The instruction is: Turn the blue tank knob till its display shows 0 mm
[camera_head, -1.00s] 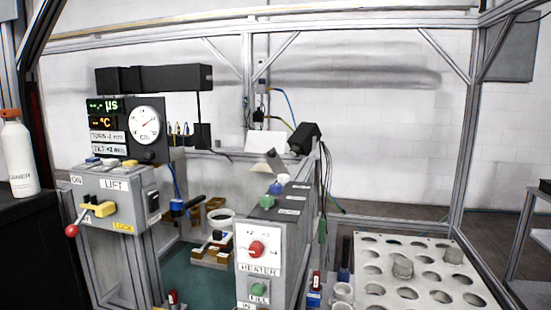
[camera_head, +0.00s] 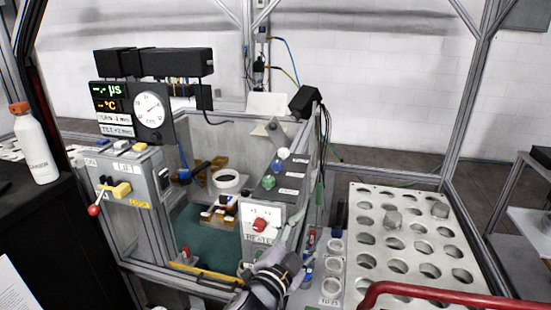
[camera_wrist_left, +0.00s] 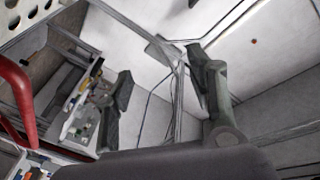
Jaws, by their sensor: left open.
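A small blue knob (camera_head: 276,166) stands on the sloped top of the grey heater box in the head view, between a green knob (camera_head: 268,182) and a pale round knob (camera_head: 283,153). A dark display panel (camera_head: 108,95) at the back left shows dashes beside "µs" and "°C"; I cannot read a value in mm. My left gripper (camera_head: 288,243) is in front of the heater box, below and apart from the blue knob. Its two fingers are spread and empty in the left wrist view (camera_wrist_left: 160,68). My right gripper is not in view.
A red knob (camera_head: 259,225) is on the heater front, partly close behind my left gripper. A perforated rack (camera_head: 375,262) stands to the right. A red tube (camera_head: 430,292) crosses the lower right. A lift box (camera_head: 140,185) with a red-tipped lever is at left.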

